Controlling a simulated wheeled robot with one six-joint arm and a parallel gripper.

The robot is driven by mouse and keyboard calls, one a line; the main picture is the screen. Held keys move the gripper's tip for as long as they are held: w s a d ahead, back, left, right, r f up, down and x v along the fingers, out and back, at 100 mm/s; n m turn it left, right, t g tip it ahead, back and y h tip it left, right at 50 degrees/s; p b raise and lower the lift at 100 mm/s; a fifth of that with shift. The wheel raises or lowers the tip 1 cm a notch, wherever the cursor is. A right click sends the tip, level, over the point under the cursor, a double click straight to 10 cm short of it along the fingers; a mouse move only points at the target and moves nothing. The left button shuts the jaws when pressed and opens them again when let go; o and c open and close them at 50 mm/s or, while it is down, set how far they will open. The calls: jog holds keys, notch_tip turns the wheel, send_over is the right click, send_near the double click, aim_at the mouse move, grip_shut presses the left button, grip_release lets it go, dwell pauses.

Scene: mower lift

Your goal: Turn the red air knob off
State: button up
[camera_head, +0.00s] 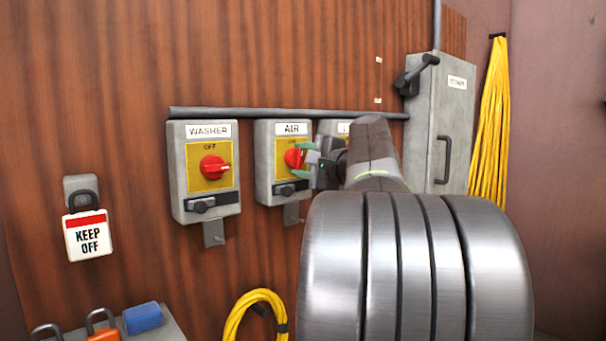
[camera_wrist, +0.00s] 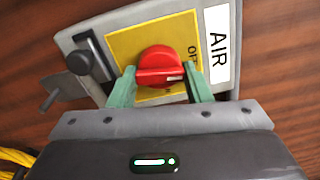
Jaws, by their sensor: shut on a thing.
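The red air knob (camera_head: 293,158) sits on the yellow plate of the grey AIR box (camera_head: 265,180), in the middle of the head view. In the wrist view the red knob (camera_wrist: 160,66) is between the two green fingers of my gripper (camera_wrist: 160,84), one at each side of it. My gripper (camera_head: 309,160) is shut on the knob. The knob's white mark points to the right in the wrist view, towards the AIR label (camera_wrist: 219,45) side finger. The word OFF (camera_wrist: 192,60) shows beside the knob; the other word on the plate is mostly hidden.
The WASHER box (camera_head: 190,185) with its own red knob (camera_head: 214,167) is to the left. A third box (camera_head: 333,127) is mostly hidden behind my arm. A grey cabinet (camera_head: 425,125) and yellow cable (camera_head: 490,130) are at right. A KEEP OFF padlock tag (camera_head: 88,235) hangs at left.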

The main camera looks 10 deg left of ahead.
jog(key=shift+f+n+b, duration=0.1)
jog(key=shift+n+b, duration=0.7)
jog(key=shift+n, duration=0.2)
jog(key=o, duration=0.9)
jog(key=b+v, duration=0.1)
jog(key=v, duration=1.2)
jog(key=shift+s+d, duration=0.25)
jog(key=shift+d, duration=0.05)
jog(key=shift+a, duration=0.1)
jog(key=p+x, duration=0.1)
jog(key=x, duration=1.2)
jog(key=shift+w+a, duration=0.25)
